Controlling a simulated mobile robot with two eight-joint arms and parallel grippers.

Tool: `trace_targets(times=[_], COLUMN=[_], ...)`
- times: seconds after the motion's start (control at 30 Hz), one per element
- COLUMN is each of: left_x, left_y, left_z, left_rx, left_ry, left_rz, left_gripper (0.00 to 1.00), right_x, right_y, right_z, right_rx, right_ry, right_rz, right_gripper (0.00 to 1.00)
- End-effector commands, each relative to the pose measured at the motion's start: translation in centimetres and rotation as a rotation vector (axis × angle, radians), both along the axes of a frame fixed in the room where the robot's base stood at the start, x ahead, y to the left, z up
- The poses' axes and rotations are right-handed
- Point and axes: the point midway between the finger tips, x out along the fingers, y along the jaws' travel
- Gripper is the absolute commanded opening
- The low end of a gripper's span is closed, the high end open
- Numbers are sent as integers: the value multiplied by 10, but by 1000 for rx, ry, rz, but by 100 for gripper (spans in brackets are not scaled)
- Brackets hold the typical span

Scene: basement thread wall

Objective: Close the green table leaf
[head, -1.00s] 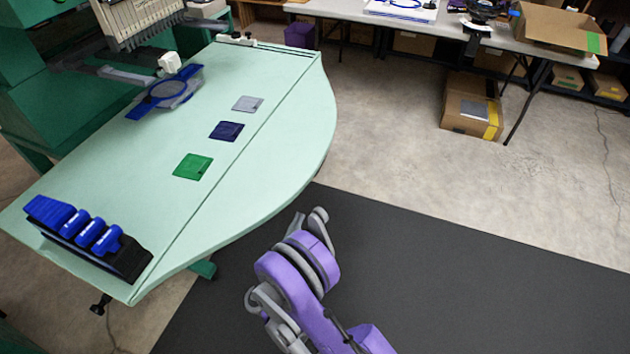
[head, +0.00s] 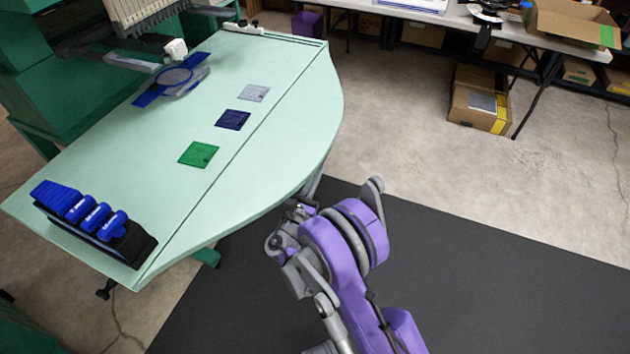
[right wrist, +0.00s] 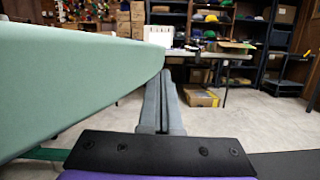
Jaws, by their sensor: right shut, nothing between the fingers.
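The green table leaf (head: 305,125) is the pale green, curved outer strip right of a straight seam in the head view. It appears raised, level with the main tabletop (head: 130,140). In the right wrist view the leaf (right wrist: 75,85) fills the left side and narrows to a tip near the fingers. My right gripper (head: 315,180) is at the leaf's curved edge, partly hidden by my purple wrist. In the wrist view its grey fingers (right wrist: 162,95) are together and empty, just below the leaf's tip. I cannot tell whether they touch it. My left gripper is not in view.
Green (head: 198,154), navy (head: 232,120) and grey (head: 254,93) squares lie on the tabletop beside the seam. A black holder with blue spools (head: 95,225) stands at its near corner. A cardboard box (head: 478,108) stands under the back table. Dark mat (head: 500,260) floor right is clear.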

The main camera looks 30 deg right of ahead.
Motion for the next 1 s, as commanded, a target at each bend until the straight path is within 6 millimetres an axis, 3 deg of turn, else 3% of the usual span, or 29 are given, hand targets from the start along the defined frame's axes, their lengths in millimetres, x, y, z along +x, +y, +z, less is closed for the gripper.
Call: trace_targets(times=[0.37, 0.6, 1.0], left_x=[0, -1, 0], left_y=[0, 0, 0], left_z=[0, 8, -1], left_rx=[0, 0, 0], left_ry=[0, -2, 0], left_rz=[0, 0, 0], left_gripper=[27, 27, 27], right_x=[0, -2, 0], right_y=[0, -1, -3], right_z=[3, 23, 13], right_rx=[0, -2, -2], right_ry=[0, -1, 0], right_rz=[0, 0, -3], right_gripper=[0, 0, 0])
